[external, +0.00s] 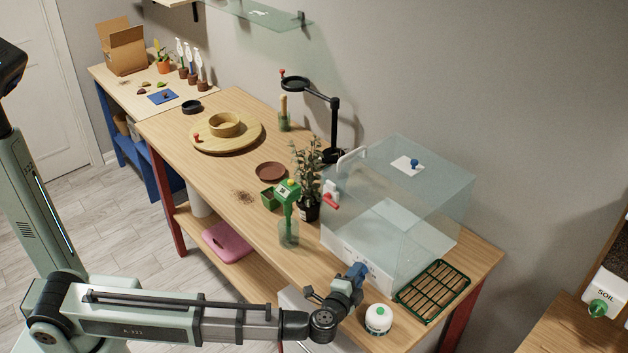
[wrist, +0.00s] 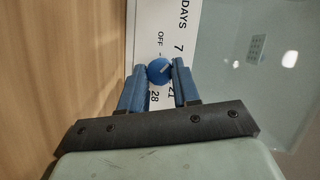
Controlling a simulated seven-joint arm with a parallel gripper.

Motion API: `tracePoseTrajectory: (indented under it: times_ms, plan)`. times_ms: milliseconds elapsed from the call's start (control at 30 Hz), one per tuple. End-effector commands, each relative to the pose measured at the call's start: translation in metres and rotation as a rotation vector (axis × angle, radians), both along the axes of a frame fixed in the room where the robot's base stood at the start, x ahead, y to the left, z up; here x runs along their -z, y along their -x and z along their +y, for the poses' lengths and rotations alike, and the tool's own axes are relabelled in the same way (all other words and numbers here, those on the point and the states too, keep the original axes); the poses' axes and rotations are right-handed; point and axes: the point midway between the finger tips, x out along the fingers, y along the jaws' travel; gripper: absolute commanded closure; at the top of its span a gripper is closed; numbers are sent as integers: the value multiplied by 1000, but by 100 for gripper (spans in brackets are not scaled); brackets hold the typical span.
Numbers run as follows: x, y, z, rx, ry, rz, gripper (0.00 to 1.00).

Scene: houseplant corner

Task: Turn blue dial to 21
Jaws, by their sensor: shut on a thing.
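The blue dial (wrist: 159,71) sits on a white panel in the wrist view, between my two blue fingertips. My gripper (wrist: 158,84) is shut on the dial from both sides. A light pointer mark on the dial points toward the upper right. The panel (wrist: 165,20) reads DAYS, 7, OFF, 21 and 28, and part of its scale is hidden by my fingers. In the external view my gripper (external: 356,275) is at the front of the clear box, where it hides the dial.
The clear box (external: 400,195) stands on the wooden table, with its white front panel (external: 345,255) low down. A green wire rack (external: 433,291) and a white round container (external: 378,319) are close to my gripper. A green-topped bottle (external: 288,228) and a potted plant (external: 308,180) stand left of the box.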

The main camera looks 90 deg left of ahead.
Motion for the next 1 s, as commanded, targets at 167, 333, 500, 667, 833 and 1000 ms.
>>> tracePoseTrajectory:
  times_ms: [167, 333, 500, 667, 833, 1000]
  plan:
    - [1, 0, 0, 0, 2, 0, 63]
    - [0, 0, 0, 0, 2, 0, 47]
    - [0, 0, 0, 0, 1, -1, 44]
    - [0, 1, -2, 1, 1, -1, 44]
    - [-2, 8, -16, 2, 2, -1, 44]
    - [-6, 21, -44, 3, 2, -2, 44]
